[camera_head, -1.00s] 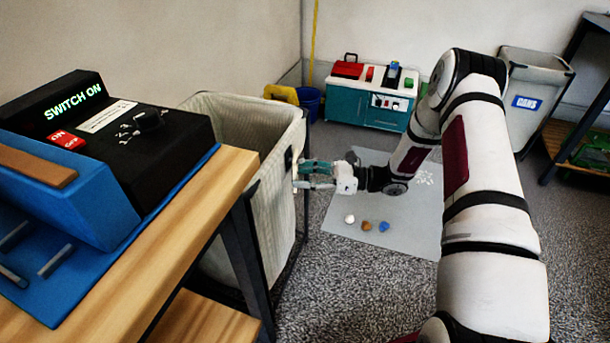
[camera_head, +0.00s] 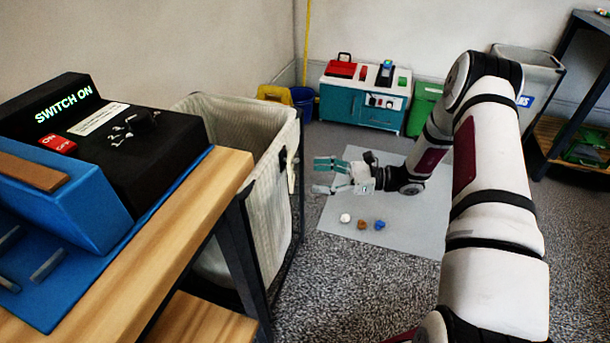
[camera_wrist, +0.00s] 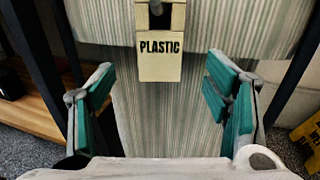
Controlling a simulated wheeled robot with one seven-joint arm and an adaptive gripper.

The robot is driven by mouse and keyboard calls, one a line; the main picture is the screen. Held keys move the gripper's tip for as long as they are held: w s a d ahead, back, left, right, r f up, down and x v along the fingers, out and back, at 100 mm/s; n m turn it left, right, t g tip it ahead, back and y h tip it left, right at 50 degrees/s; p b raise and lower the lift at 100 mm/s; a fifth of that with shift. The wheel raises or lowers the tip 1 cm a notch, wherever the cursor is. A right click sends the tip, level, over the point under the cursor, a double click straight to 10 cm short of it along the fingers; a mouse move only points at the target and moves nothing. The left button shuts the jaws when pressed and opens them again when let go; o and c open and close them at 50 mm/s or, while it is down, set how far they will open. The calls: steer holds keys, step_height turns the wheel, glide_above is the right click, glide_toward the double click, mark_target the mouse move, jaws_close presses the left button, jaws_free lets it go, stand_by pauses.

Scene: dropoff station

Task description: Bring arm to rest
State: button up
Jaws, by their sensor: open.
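My gripper (camera_head: 322,176) is open and empty, with its teal-padded fingers pointing left in the head view. It hangs in the air to the right of the striped fabric bin (camera_head: 268,205), apart from it. In the wrist view, my gripper (camera_wrist: 160,105) has its two fingers spread wide with nothing between them. A tag reading "PLASTIC" (camera_wrist: 160,60) hangs on the bin's striped side in front of them. My arm reaches from the lower right, bends at a high elbow, and comes down to the wrist.
A wooden table (camera_head: 200,225) with a blue-and-black switch box (camera_head: 110,150) stands at left. A grey mat (camera_head: 405,225) holds a white, a brown and a blue small object. A teal cabinet (camera_head: 345,100), a green bin (camera_head: 424,105) and a grey bin (camera_head: 530,70) stand behind.

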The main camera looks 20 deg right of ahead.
steer(key=v, duration=0.6)
steer(key=s+a+r+n+g+h, duration=0.3)
steer(key=s+a+r+n+g, duration=0.35)
steer(key=r, duration=0.45)
steer(key=s+a+r+n+g+h, duration=0.35)
steer(key=s+a+r+n, duration=0.3)
steer(key=s+r, duration=0.35)
steer(key=s+d+r+n+t+h, duration=0.2)
steer(key=s+n+h, duration=0.3)
steer(key=s, duration=0.6)
steer(key=s+d+r+n+t+h, duration=0.15)
steer(key=s+n+h, duration=0.3)
steer(key=s, duration=0.75)
step_height(320, 180, up, 30)
steer(key=t+p, duration=0.4)
steer(key=p, duration=2.3)
steer(key=shift+w+h+p, duration=0.25)
steer(key=shift+h+p, duration=0.15)
